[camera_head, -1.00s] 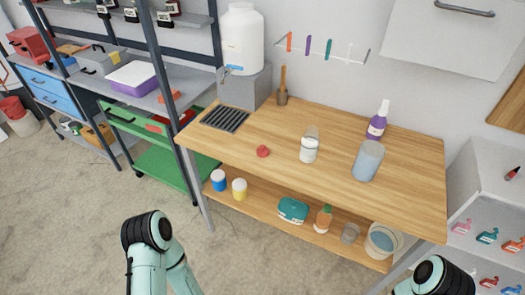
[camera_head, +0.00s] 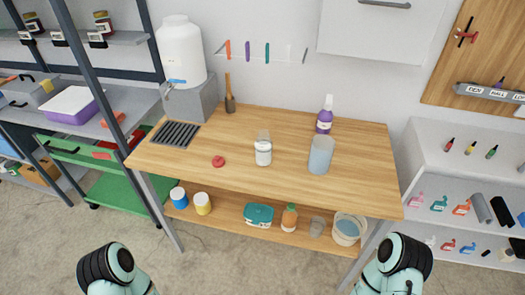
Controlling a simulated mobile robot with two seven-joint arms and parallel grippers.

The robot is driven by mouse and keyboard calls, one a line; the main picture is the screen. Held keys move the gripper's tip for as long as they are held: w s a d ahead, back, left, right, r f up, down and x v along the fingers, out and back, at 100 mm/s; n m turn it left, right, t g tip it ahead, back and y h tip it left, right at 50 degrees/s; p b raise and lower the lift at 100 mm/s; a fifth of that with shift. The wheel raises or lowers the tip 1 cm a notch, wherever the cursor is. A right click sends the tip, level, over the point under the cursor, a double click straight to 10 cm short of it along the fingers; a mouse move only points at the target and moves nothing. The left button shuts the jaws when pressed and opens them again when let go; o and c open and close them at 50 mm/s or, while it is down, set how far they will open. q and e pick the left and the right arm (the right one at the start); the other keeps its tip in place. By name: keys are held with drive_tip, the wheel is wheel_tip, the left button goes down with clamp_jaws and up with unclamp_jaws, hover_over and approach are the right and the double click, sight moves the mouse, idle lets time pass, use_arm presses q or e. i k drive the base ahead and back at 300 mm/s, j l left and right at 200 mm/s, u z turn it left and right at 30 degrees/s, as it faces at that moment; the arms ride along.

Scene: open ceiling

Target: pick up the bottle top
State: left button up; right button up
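A small round red thing (camera_head: 218,161), which looks like the bottle top, lies on the left part of the wooden table (camera_head: 200,205), near the front edge. A clear bottle with a white label (camera_head: 263,152) stands upright to its right. A purple bottle with a white spray head (camera_head: 324,117) and a bluish clear container (camera_head: 320,155) stand further right. Two of my arm links show at the bottom edge, one left and one right, in front of the table. Neither gripper is in view.
A white water tank (camera_head: 184,50) on a grey stand (camera_head: 192,98) and a dark grate (camera_head: 175,135) occupy the table's left end. A lower shelf (camera_head: 230,230) holds tubs, a teal box and a bucket. The table's front middle is clear.

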sight(218, 162)
drive_tip(key=z, duration=0.35)
drive_tip(key=j+z, duration=0.2)
drive_tip(key=z, duration=0.25)
drive_tip(key=j+z, duration=0.25)
drive_tip(key=z, duration=0.2)
drive_tip(key=j+z, duration=0.25)
drive_tip(key=z, duration=0.15)
drive_tip(key=k+j+z, duration=0.15)
drive_tip(key=j, duration=0.2)
drive_tip(key=j+z, duration=0.2)
drive_tip(key=j, duration=0.15)
drive_tip(key=k+j+z, duration=0.15)
drive_tip(key=j, duration=0.15)
